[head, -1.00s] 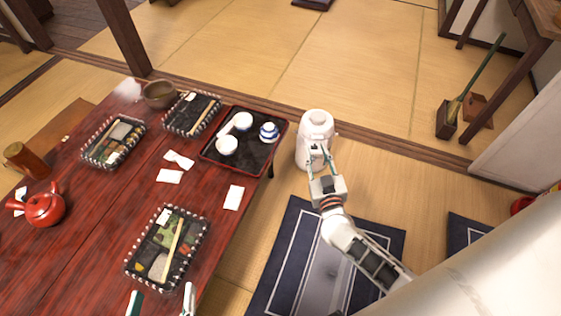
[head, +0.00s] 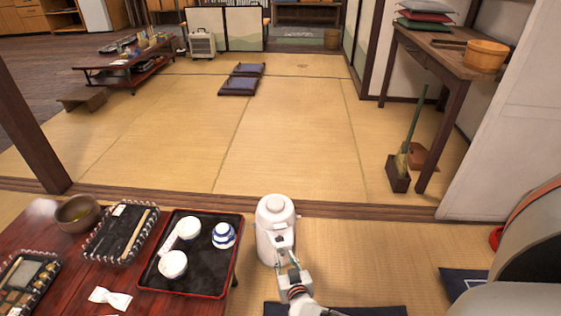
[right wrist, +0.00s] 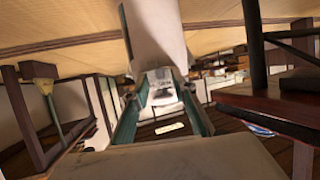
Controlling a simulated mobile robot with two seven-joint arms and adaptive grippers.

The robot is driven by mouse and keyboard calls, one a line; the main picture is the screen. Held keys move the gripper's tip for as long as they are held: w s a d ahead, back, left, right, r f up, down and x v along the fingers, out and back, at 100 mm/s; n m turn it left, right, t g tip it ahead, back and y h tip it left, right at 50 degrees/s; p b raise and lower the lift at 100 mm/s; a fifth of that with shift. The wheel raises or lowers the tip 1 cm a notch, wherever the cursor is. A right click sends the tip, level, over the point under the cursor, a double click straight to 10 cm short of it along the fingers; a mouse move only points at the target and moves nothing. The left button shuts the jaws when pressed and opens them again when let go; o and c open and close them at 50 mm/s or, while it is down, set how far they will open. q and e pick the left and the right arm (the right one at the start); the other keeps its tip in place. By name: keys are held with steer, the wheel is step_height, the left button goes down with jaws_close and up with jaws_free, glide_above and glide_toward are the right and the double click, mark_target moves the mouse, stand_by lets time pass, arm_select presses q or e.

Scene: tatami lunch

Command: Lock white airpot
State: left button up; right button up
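The white airpot (head: 272,222) stands upright on the tatami just right of the low red table. My right gripper (head: 287,257) is at its near side, fingers pointing at the spout end. In the right wrist view the airpot's pale body (right wrist: 156,32) rises beyond the fingers. A small white-grey part of it (right wrist: 160,88) shows between the two separated green-edged fingers of my right gripper (right wrist: 162,100). I cannot tell whether either finger touches it. The airpot's lock is not clear to see. My left gripper is out of view.
A black tray with a red rim (head: 190,283) holding white cups lies on the red table (head: 62,296), close left of the airpot. A wooden sill (head: 345,209) runs behind it. A broom in a dark box (head: 398,174) stands at right. Open tatami (head: 280,130) lies beyond.

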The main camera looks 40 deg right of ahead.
steer(key=shift+w+d+f, duration=0.2)
steer(key=shift+w, duration=0.2)
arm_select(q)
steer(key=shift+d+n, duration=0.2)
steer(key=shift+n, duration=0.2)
arm_select(e)
steer(key=shift+w+r, duration=0.1)
jaws_close()
steer(key=shift+s+d+r+p, duration=0.15)
steer(key=shift+s+d+p, duration=0.1)
steer(key=shift+d, duration=0.25)
steer(key=shift+s+d+r+p, duration=0.1)
steer(key=shift+s+d+p, duration=0.15)
steer(key=shift+d, duration=0.25)
steer(key=shift+s+d+f, duration=0.1)
steer(key=shift+d+f, duration=0.05)
steer(key=shift+s+f, duration=0.1)
steer(key=shift+f, duration=0.05)
jaws_free()
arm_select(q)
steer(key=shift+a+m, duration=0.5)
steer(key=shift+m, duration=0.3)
